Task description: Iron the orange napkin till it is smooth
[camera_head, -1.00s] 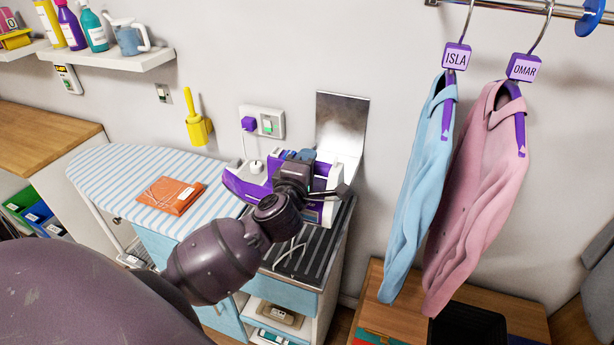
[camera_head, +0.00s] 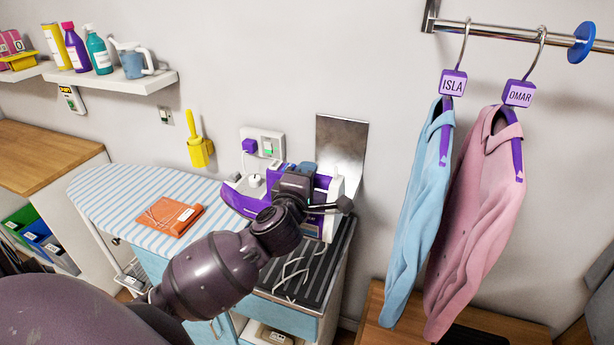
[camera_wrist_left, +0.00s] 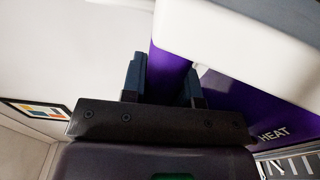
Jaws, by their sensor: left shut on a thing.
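The orange napkin (camera_head: 170,216) lies on the blue-and-white striped ironing board (camera_head: 110,190), left of my left arm. The purple-and-white iron (camera_head: 238,200) is right of the board, in front of the wall, partly hidden by my wrist. My left gripper (camera_head: 302,172) is shut on it; the grasped part is mostly hidden. The left wrist view shows the two fingers (camera_wrist_left: 163,82) and a purple-and-white body marked HEAT (camera_wrist_left: 228,90) at right. My right gripper is not in view.
A black ribbed rest (camera_head: 310,262) tops the cabinet below my gripper, with a metal plate (camera_head: 342,145) behind. A socket (camera_head: 263,147) and yellow holder (camera_head: 200,150) are on the wall. Blue (camera_head: 420,190) and pink (camera_head: 475,210) shirts hang at right.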

